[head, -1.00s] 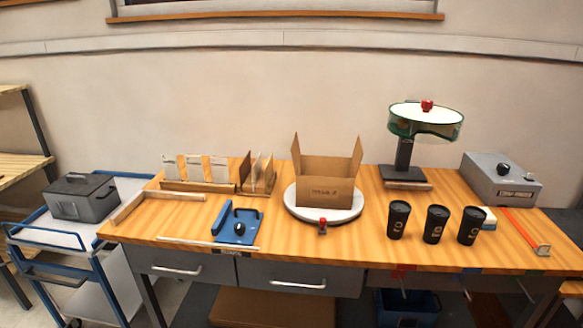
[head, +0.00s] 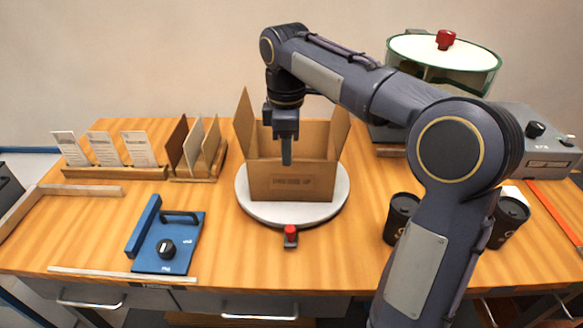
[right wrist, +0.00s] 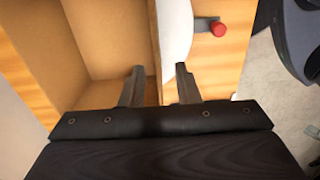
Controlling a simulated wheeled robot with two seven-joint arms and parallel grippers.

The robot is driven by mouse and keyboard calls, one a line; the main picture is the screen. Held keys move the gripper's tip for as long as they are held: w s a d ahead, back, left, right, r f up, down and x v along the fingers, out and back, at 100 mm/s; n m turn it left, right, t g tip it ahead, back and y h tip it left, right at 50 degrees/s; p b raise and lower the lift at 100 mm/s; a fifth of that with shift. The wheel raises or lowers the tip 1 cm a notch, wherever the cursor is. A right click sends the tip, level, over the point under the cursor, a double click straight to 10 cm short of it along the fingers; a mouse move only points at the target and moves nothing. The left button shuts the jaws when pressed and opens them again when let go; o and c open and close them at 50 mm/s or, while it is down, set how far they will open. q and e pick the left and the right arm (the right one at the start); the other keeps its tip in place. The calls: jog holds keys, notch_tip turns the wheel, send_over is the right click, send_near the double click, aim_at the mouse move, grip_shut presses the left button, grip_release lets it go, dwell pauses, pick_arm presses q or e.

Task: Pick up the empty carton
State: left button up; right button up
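The open brown carton (head: 268,188) stands upright on the white round turntable (head: 341,206), flaps raised, with print on its front face. No contents show in the part of its inside visible in the right wrist view (right wrist: 100,32). My right gripper (head: 287,160) points down at the carton's front wall. In the right wrist view its fingers (right wrist: 159,69) are apart, one over the inside of the carton and one outside, with the wall's edge between them. Whether they touch the cardboard I cannot tell. My left gripper is not in view.
A red-knobbed stop (head: 290,236) sits before the turntable. A blue fixture (head: 185,235) and card racks (head: 115,172) stand to the left. Black cups (head: 402,215) stand right, partly behind my right arm. A green-rimmed round stand (head: 440,50) is at back right.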

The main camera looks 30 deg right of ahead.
jog(key=f, duration=0.3)
jog(key=f+b, duration=0.1)
jog(key=f, duration=0.3)
jog(key=shift+w+d+f, duration=0.1)
jog(key=shift+d+f, duration=0.1)
jog(key=shift+f, duration=0.05)
grip_shut()
